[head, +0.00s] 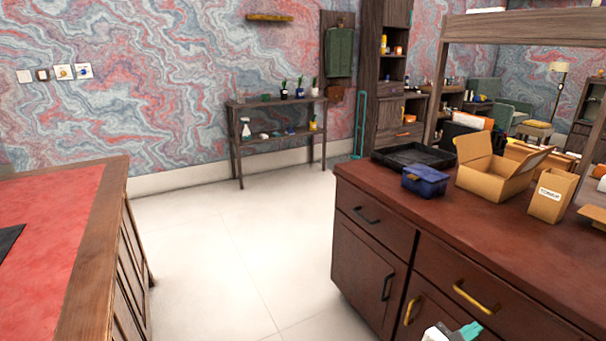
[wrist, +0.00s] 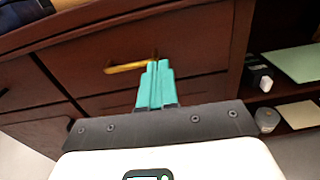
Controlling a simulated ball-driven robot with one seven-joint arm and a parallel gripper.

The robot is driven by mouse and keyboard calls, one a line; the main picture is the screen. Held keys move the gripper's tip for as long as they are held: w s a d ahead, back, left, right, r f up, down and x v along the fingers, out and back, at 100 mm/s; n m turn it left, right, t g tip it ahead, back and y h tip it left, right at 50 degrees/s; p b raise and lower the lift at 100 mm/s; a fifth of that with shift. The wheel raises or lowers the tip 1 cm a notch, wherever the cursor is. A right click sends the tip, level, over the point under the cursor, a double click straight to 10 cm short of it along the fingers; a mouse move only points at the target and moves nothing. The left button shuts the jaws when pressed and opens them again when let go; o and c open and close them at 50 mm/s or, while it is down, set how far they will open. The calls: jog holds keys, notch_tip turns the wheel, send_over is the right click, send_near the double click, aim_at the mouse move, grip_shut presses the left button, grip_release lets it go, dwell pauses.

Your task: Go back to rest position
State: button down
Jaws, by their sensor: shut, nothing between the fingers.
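My gripper (head: 467,332) shows at the bottom edge of the head view, in front of the dark red-brown cabinet (head: 372,228). Only its teal fingers and a bit of white housing are in frame there. In the wrist view the teal fingers of my gripper (wrist: 155,85) are together with nothing between them. They point toward a drawer front with a yellow handle (wrist: 128,66). The fingertips overlap the right end of that handle in the picture; whether they touch it I cannot tell. The drawers in view look closed.
On the cabinet top stand a black tray (head: 412,158), a blue box (head: 425,181) and open cardboard boxes (head: 492,170). A red-topped desk (head: 60,215) is at left. Clear pale floor (head: 235,255) lies between. A plant shelf (head: 275,133) stands by the wall.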

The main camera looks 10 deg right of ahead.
jog(key=s+a+f+m+g+y, duration=0.25)
jog(key=s+f+m+y, duration=0.25)
jog(key=s+m, duration=0.45)
jog(key=s+a+f+m+g+y, duration=0.2)
jog(key=s+a+f+m+y, duration=0.35)
jog(key=s, duration=0.65)
jog(key=s+a+m+y, duration=0.6)
jog(key=s+a, duration=0.3)
notch_tip(320, 180, up, 16)
jog(key=p, duration=1.5)
jog(key=shift+w, duration=0.25)
